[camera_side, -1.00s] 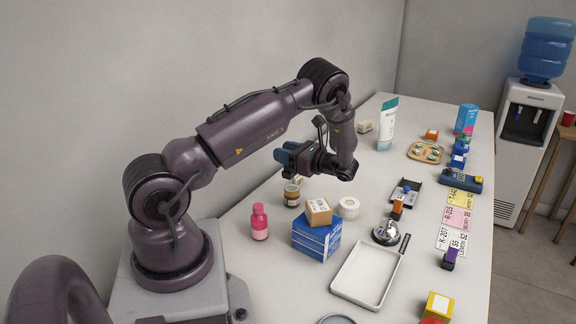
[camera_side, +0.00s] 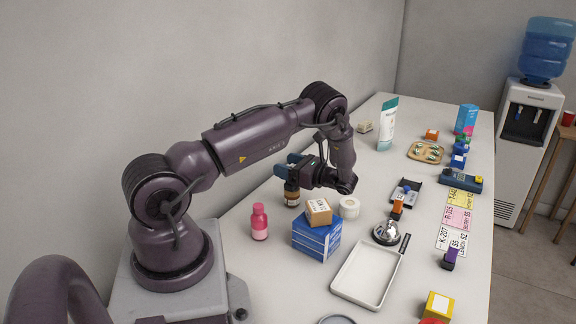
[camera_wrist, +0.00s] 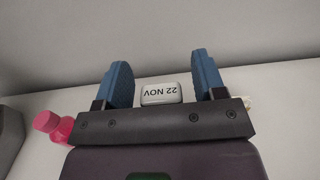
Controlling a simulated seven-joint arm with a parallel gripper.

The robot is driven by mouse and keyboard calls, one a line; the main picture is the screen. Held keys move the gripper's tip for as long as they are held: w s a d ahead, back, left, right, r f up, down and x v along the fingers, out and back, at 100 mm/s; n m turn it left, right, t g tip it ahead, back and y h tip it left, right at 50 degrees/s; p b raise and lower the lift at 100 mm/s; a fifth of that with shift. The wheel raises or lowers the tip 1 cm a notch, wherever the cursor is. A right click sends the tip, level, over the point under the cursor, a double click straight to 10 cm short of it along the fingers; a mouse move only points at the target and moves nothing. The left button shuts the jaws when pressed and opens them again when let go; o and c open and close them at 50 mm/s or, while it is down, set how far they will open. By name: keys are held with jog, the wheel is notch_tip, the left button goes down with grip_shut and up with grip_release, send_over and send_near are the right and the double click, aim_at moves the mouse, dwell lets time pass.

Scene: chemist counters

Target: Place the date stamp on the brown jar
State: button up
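The date stamp (camera_wrist: 161,94) is a pale block reading "22 NOV", upside down in the wrist view. It shows between my two blue fingers, with a gap on each side. My gripper (camera_wrist: 162,80) is open, and no grip on the stamp shows. In the side view my gripper (camera_side: 287,166) is low near the wall, above or just behind the brown jar (camera_side: 292,197), which has a dark top. The stamp is hidden there. The jar cannot be made out in the wrist view.
A pink bottle (camera_side: 260,222) stands on the base side of the jar. Blue boxes (camera_side: 316,240) with a small carton (camera_side: 319,212) on top and a white tape roll (camera_side: 349,207) stand in front. A white tray (camera_side: 367,276) lies further forward. The wall is close behind.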

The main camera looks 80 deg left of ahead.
jog(key=shift+r, duration=0.15)
jog(key=shift+w+d, duration=0.2)
jog(key=shift+w, duration=0.05)
jog(key=v, duration=1.1)
jog(key=d+r+n+t+h, duration=0.2)
jog(key=d+r+t+h, duration=0.15)
jog(key=r, duration=0.45)
jog(key=s+d+r+n+t+h, duration=0.2)
jog(key=s+d+r+t+h, duration=0.15)
jog(key=d+r, duration=0.35)
jog(key=s+d+r+n+t+h, duration=0.2)
jog(key=s+d+r+t, duration=0.25)
jog(key=d+r, duration=0.3)
jog(key=s+d+r+n+t+h, duration=0.2)
jog(key=s+d+n+t+h, duration=0.1)
jog(key=s+d+t, duration=0.4)
jog(key=shift+s+d+h, duration=0.4)
jog(key=shift+s+d, duration=0.1)
jog(key=shift+d, duration=0.4)
